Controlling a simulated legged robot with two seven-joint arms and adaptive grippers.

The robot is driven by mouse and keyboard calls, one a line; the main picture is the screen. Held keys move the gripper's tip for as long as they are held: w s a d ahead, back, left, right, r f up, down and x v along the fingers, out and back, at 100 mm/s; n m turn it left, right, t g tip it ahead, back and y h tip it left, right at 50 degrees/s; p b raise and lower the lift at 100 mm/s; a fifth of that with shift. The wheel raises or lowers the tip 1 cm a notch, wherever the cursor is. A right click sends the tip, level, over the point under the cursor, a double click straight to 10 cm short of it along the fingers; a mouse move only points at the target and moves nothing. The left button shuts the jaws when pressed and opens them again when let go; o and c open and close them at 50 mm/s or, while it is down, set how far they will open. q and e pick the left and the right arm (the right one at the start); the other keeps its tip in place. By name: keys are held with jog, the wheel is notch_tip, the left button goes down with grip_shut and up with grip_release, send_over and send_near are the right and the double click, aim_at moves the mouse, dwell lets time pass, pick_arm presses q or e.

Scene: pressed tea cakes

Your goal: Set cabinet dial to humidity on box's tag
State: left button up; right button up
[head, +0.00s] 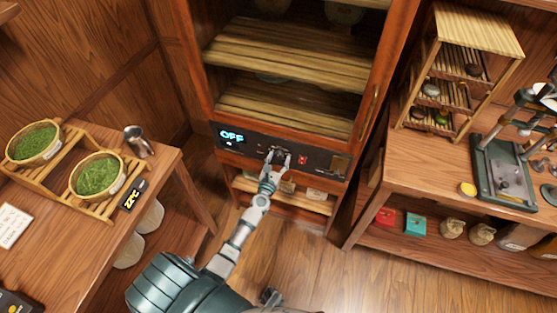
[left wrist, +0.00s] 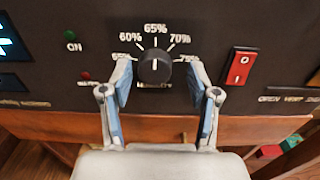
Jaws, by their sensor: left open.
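The wooden cabinet (head: 205,92) stands in the middle of the head view, with a dark control panel (head: 232,147) below its slatted shelves. The black humidity dial (left wrist: 155,66) is on that panel, and its white line points up at 65%. The left wrist view shows marks from about 55% to 75% around it. My left gripper (head: 277,154) is open in front of the panel, one finger on each side of the dial, with gaps between. A red box (head: 385,217) and a teal box (head: 415,224) sit on the low right shelf. I cannot read a humidity tag on either.
A red rocker switch (left wrist: 240,66) is right of the dial. A left table (head: 60,238) holds baskets of green leaves and a metal cup (head: 138,142). A right table (head: 400,167) holds a small rack and a press. The floor between is clear.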

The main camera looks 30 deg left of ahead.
pick_arm(q)
jog(key=shift+a+f, duration=0.15)
jog(key=shift+a, duration=0.3)
jog(key=c, duration=1.2)
jog(key=shift+o, duration=0.2)
pick_arm(e)
jog(key=shift+s+a, duration=0.1)
jog(key=shift+a, duration=0.15)
